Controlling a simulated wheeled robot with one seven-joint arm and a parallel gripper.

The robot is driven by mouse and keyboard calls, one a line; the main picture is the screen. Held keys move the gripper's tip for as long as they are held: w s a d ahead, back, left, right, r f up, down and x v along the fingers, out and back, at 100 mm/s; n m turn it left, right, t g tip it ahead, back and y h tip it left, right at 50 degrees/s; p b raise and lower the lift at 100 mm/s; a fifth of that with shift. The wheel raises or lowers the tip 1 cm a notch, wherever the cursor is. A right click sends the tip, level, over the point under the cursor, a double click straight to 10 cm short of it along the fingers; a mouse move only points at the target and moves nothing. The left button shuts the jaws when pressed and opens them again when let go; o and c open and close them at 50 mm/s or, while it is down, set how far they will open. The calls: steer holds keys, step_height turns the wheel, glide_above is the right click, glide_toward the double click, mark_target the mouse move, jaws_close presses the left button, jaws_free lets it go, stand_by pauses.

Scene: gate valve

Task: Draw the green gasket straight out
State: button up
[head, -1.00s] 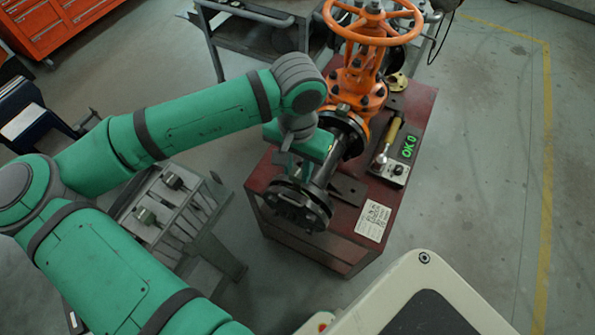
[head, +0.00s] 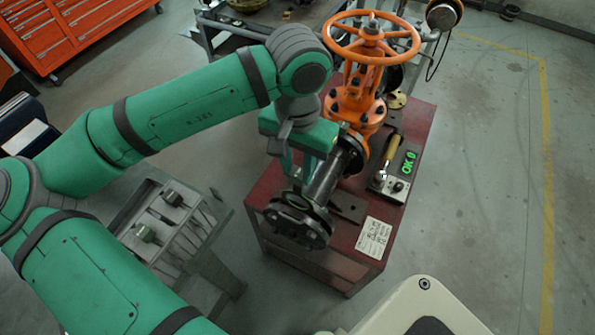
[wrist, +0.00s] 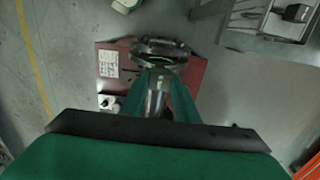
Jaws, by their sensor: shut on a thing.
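The green gasket (wrist: 172,61) shows in the wrist view as a thin pale-green arc at the end flange, just beyond my fingertips. Most of it is hidden by the flange and fingers. My gripper (wrist: 162,72) is shut on the gasket, its two green fingers straddling the view of the grey pipe. In the head view my gripper (head: 296,186) points down at the dark end flanges (head: 298,224) of the pipe (head: 325,182). From these frames I cannot tell how far the gasket is out of the flange gap.
The orange gate valve (head: 360,95) with its handwheel (head: 371,38) stands behind the pipe on the red stand (head: 345,262). A grey tool cart (head: 165,215) stands left. Floor right of the stand is clear.

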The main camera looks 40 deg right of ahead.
steer(key=shift+w+r, duration=0.1)
steer(key=shift+r, duration=1.3)
steer(key=shift+s+r, duration=0.2)
steer(key=shift+r, duration=0.05)
